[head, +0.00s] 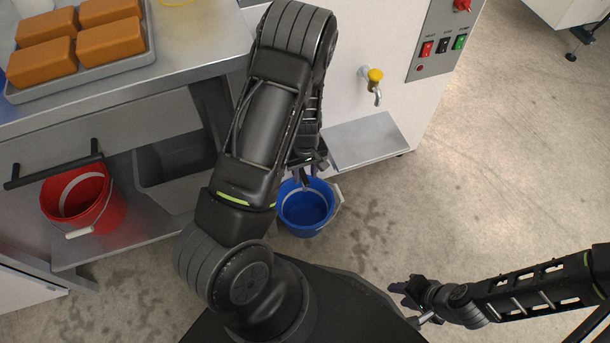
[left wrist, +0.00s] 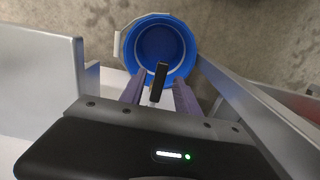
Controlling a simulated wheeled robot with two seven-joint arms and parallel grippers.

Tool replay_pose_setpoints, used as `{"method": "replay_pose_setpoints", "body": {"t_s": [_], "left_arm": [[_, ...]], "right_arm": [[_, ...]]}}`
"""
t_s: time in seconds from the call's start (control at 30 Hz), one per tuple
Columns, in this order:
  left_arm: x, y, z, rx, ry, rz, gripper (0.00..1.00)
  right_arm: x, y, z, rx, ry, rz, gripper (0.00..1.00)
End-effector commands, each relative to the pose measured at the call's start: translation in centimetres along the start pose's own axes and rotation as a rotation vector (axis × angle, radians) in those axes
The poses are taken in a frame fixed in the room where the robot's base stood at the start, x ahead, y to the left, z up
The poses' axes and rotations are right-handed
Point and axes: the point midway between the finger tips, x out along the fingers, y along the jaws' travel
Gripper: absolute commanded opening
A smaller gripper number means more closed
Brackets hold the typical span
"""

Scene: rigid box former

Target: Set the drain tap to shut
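The drain tap appears in the left wrist view as a black lever (left wrist: 159,78) on a metal stem, above a blue bucket (left wrist: 160,48). My left gripper (left wrist: 158,92) is open, with its purple fingers on either side of the lever and gaps visible; I cannot tell whether either touches it. In the head view, my left gripper (head: 310,168) is low beside the machine, above the blue bucket (head: 305,208), and my arm hides most of the tap. My right gripper (head: 405,291) is away at the lower right; its opening is unclear.
A yellow-topped tap (head: 375,76) stands out from the machine's front above a grey shelf (head: 365,140). A switch panel (head: 445,40) is at the upper right. A red bucket (head: 82,198) sits on the lower shelf at left. The floor at right is clear.

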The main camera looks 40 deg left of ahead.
Motion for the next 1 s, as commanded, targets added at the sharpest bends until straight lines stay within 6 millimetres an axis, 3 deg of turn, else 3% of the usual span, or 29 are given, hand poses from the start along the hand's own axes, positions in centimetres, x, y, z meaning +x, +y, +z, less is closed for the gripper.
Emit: {"method": "replay_pose_setpoints", "body": {"t_s": [0.33, 0.8, 1.0], "left_arm": [[0.59, -0.01, -0.04, 0.0, 0.001, 0.0, 0.38], [0.57, -0.01, -0.03, 0.001, 0.001, 0.0, 0.01], [0.57, 0.0, -0.03, 0.001, 0.001, 0.0, 0.0]], "right_arm": [[0.15, 0.11, -0.07, 0.001, 0.002, 0.001, 0.36], [0.15, 0.1, -0.06, 0.001, 0.001, 0.001, 0.36], [0.15, 0.1, -0.05, 0.001, 0.001, 0.001, 0.36]]}}
